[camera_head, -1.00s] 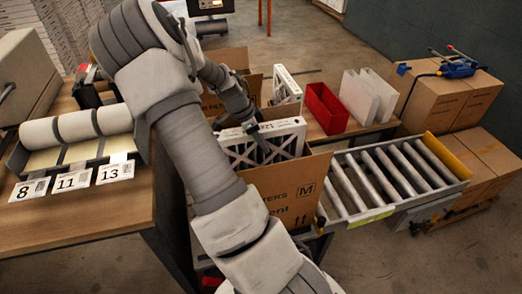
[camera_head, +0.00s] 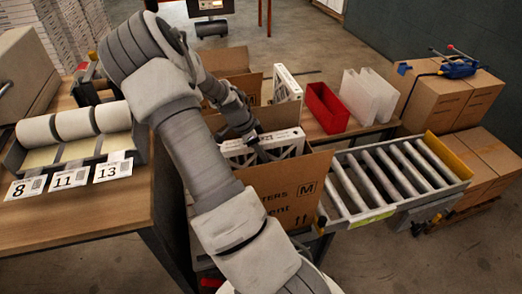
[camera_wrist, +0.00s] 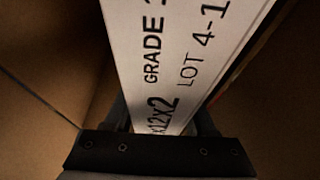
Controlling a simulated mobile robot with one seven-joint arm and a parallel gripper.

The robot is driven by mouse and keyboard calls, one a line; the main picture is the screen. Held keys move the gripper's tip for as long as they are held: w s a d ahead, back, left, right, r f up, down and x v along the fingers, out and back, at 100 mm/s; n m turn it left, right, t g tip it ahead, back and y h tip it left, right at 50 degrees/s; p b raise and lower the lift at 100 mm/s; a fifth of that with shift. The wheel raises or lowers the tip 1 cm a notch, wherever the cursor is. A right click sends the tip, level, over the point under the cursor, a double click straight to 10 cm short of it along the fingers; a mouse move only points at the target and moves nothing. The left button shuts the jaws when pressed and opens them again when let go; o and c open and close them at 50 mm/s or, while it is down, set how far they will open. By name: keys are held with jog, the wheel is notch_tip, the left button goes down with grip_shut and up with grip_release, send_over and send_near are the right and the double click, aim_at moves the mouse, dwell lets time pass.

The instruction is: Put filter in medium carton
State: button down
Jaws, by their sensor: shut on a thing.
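The filter (camera_head: 279,139) has a white frame with printed text and a lattice face. It sits mostly down inside the medium carton (camera_head: 293,201), an open brown box marked "M", with its top edge showing near the rim. My gripper (camera_head: 254,147) is shut on the filter's top edge at the carton's mouth. In the wrist view the filter (camera_wrist: 185,50) shows its labelled edge between my fingers (camera_wrist: 160,125), with brown carton walls on both sides. The filter's lower part is hidden by the carton's front wall.
Another white filter (camera_head: 287,84) stands behind, beside other open cartons (camera_head: 225,62). A red bin (camera_head: 326,107) and translucent dividers (camera_head: 368,95) stand on the back table. A roller conveyor (camera_head: 395,175) lies right of the carton. Label rolls (camera_head: 75,124) are at left.

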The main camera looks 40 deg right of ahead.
jog(key=shift+c, duration=1.1)
grip_release()
jog(key=p+v, duration=0.2)
jog(key=v, duration=1.1)
jog(key=shift+d+r, duration=0.15)
jog(key=shift+r, duration=0.05)
jog(key=s+a+r+n+t+y, duration=0.25)
jog(key=a+r+n, duration=0.35)
jog(key=a, duration=0.3)
jog(key=s+a+r+n+t+y, duration=0.25)
jog(key=a+r+n, duration=0.35)
jog(key=a, duration=0.4)
jog(key=s+a+r+n+t, duration=0.1)
jog(key=s+a+r+n, duration=0.2)
jog(key=s+a+n, duration=0.1)
jog(key=s+a+r+n+t+h, duration=0.1)
jog(key=s+a+r+n, duration=0.2)
jog(key=s+a+n, duration=0.2)
jog(key=s+n, duration=0.2)
jog(key=shift+n+t, duration=0.4)
